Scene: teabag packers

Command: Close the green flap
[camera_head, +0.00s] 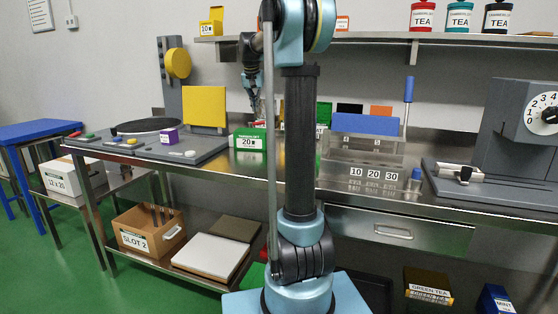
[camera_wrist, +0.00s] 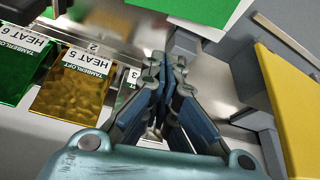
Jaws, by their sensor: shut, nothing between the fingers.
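A green carton (camera_head: 237,135) with a white label reading 20 stands on the steel bench, just right of the grey machine. In the wrist view a flat green panel (camera_wrist: 190,8) with a pale edge crosses the top; I cannot tell whether it is the flap or another face of the carton. My gripper (camera_head: 254,103) is above and behind the carton in the head view. In the wrist view my gripper (camera_wrist: 166,62) has its fingers together with nothing between them, apparently apart from the green panel. How far the flap stands open cannot be told.
A yellow panel (camera_head: 204,106) stands upright at the machine's right; it also fills the wrist view's right side (camera_wrist: 290,100). A gold pouch (camera_wrist: 70,85) and a green pouch (camera_wrist: 18,72) lie at the wrist view's left. A clear stand (camera_head: 352,150) is right of my arm.

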